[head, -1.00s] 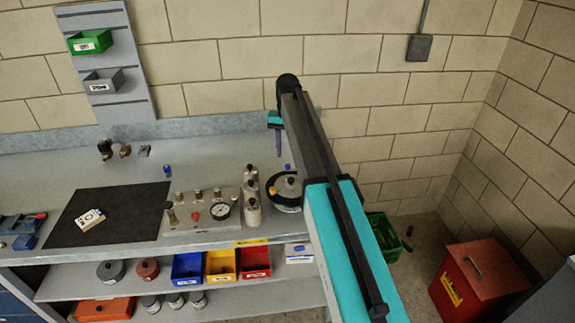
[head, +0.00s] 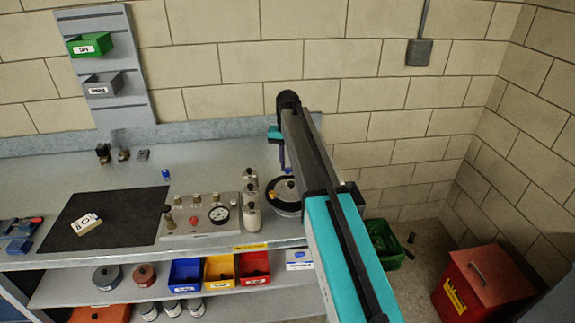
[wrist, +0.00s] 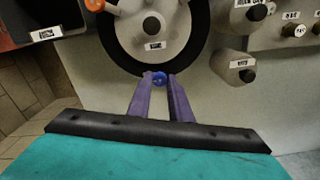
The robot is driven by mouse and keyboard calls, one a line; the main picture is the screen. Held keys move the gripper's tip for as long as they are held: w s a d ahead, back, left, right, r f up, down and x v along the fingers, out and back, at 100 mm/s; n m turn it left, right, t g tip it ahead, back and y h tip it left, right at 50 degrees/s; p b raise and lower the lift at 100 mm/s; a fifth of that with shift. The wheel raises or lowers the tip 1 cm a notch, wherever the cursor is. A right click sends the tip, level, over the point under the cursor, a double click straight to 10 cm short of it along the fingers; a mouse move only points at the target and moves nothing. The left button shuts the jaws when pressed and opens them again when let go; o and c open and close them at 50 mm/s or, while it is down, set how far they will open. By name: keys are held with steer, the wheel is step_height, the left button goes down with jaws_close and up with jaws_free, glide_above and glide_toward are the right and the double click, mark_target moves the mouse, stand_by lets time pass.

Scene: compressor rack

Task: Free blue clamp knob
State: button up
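A round vessel with a black ring (head: 284,207) stands at the right end of the bench, partly behind my arm. In the wrist view its black ring (wrist: 115,58) surrounds a pale lid with a dark knob at its centre. In the head view a purple finger (head: 284,155) points down above the vessel.
Labelled bottles (head: 251,208) stand close left of the vessel, beside a panel (head: 178,222) with a gauge and several knobs. An orange knob (wrist: 95,4) shows at the ring's far edge. A small blue part (head: 165,174) lies on the bench behind the black mat (head: 135,228).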

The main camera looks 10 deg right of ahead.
mark_target(288, 169)
jaws_close()
steer(key=shift+n, duration=0.6)
steer(key=o, duration=0.7)
jaws_free()
steer(key=shift+r, duration=0.1)
step_height(288, 169, up, 14)
steer(key=p, duration=0.7)
steer(key=shift+f, duration=0.2)
